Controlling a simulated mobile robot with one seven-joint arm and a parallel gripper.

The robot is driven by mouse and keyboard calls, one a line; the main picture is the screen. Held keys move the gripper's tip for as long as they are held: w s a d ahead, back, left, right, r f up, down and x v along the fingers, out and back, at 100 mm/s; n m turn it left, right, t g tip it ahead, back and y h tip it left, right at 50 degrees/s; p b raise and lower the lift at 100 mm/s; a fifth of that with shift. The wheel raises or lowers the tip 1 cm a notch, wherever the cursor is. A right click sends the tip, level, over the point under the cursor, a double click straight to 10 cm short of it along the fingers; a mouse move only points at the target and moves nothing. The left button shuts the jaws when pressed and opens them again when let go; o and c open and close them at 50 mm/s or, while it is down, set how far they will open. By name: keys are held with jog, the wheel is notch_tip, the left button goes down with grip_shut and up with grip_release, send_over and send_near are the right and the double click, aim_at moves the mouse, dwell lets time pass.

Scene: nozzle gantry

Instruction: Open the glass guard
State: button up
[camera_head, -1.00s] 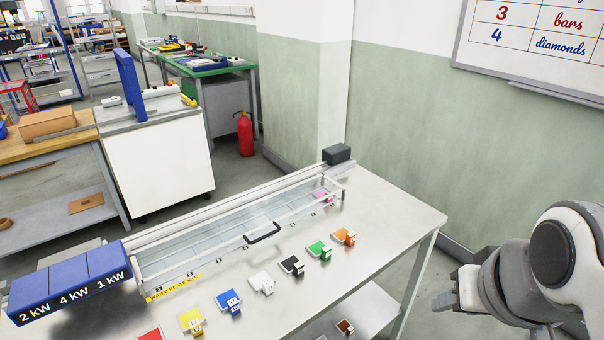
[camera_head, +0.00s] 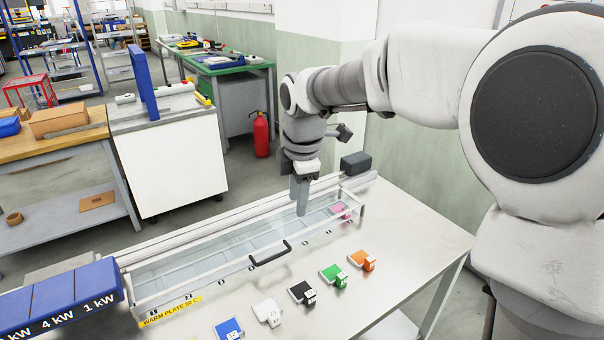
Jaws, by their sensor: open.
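The glass guard (camera_head: 200,262) is a long clear cover in a pale frame, lying closed over the warm plate on the metal table. Its black handle (camera_head: 270,253) is on the front edge, near the middle. My gripper (camera_head: 302,208) points down above the right part of the guard, to the right of the handle and apart from it. The gap between its fingers is hard to see from this side, and nothing shows in its grasp. A pink block (camera_head: 341,210) shows at the guard's right end.
Blue, white, black (camera_head: 302,292), green (camera_head: 334,275) and orange (camera_head: 362,260) blocks stand along the table in front of the guard. Blue boxes (camera_head: 62,300) marked in kW sit at the left end. A dark box (camera_head: 355,163) stands at the right end.

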notch_tip(320, 180, down, 2)
jog(key=w+a+n, duration=0.2)
jog(key=a, duration=0.1)
jog(key=b, duration=0.2)
send_near(279, 254)
jog(key=shift+n+y, duration=0.3)
jog(key=shift+n, duration=0.1)
jog(key=x, duration=0.7)
jog(key=shift+w+d+f, duration=0.15)
jog(key=shift+f, duration=0.15)
jog(key=shift+c, duration=0.3)
grip_shut()
